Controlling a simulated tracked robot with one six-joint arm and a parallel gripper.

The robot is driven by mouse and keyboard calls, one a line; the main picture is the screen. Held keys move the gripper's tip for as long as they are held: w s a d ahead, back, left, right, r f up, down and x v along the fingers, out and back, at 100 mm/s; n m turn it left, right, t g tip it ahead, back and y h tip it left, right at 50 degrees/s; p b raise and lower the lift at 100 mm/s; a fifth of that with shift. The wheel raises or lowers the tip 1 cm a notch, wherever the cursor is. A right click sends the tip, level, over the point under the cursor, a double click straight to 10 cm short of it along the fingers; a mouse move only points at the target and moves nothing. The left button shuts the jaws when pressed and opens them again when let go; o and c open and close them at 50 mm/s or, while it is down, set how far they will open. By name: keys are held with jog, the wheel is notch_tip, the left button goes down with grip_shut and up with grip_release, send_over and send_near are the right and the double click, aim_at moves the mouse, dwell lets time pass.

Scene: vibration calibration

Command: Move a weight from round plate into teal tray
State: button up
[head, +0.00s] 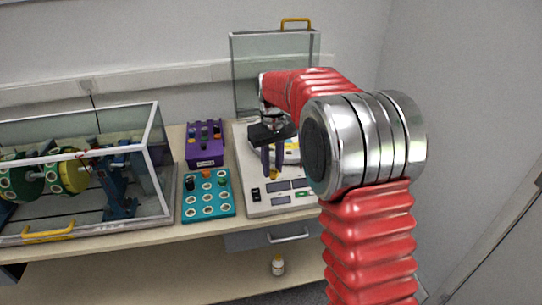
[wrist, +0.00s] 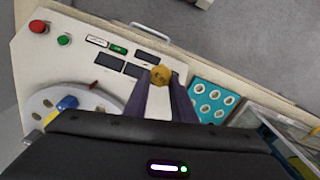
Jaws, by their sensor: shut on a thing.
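My gripper (head: 273,174) is shut on a small yellow weight (wrist: 160,75), held at the fingertips over the pale machine panel. In the wrist view the gripper's fingers (wrist: 160,92) close on it from both sides. The round plate (wrist: 42,102) is at the left of the wrist view, with a blue weight (wrist: 67,103) and a red piece (wrist: 94,85) on it; my gripper body hides part of it. The teal tray (head: 215,203) lies left of the machine, with mostly empty round holes and a few weights in its back row. It also shows in the wrist view (wrist: 197,84).
A purple box (head: 205,160) with several coloured pieces stands behind the tray. A glass-walled case (head: 150,190) stands close to the tray's left. A clear raised lid (head: 250,75) stands behind the machine (head: 255,207). The table's front edge is close to the tray.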

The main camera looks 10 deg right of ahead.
jog(key=s+f+m, duration=0.2)
jog(key=s+f, duration=0.3)
jog(key=f, duration=0.5)
jog(key=shift+s+m, duration=0.2)
jog(key=shift+m, duration=0.2)
jog(key=shift+d, duration=0.1)
